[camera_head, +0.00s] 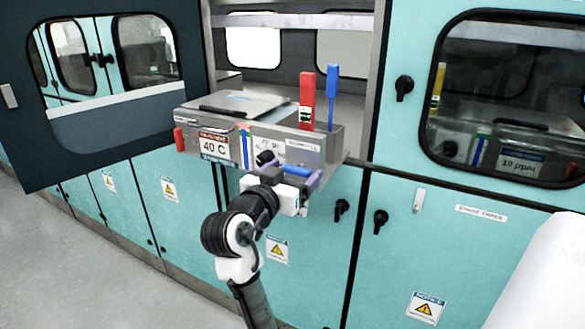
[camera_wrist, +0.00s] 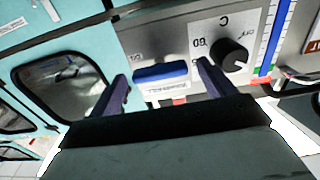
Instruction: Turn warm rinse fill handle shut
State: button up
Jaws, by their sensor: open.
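A blue handle (camera_head: 296,171) sits low on the front of the steel module, close to my gripper; I take it as the fill handle. In the wrist view the blue handle (camera_wrist: 160,73) lies crosswise, with a white label below it too blurred to read. My gripper (camera_head: 293,173) is in front of the module. In the wrist view my gripper (camera_wrist: 161,76) is open, with one dark purple finger on each side of the handle. Whether the fingers touch it cannot be told.
A black dial knob (camera_wrist: 235,57) is close beside one finger. The module (camera_head: 225,128) reads 40 C and has a red tab (camera_head: 307,98) and a blue paddle (camera_head: 332,92) standing above it. An open dark door (camera_head: 60,130) is at left; the floor (camera_head: 90,260) is clear.

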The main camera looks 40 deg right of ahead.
jog(key=shift+d, duration=0.15)
jog(key=shift+c, duration=0.3)
jog(key=c, duration=0.9)
jog(key=shift+w, duration=0.1)
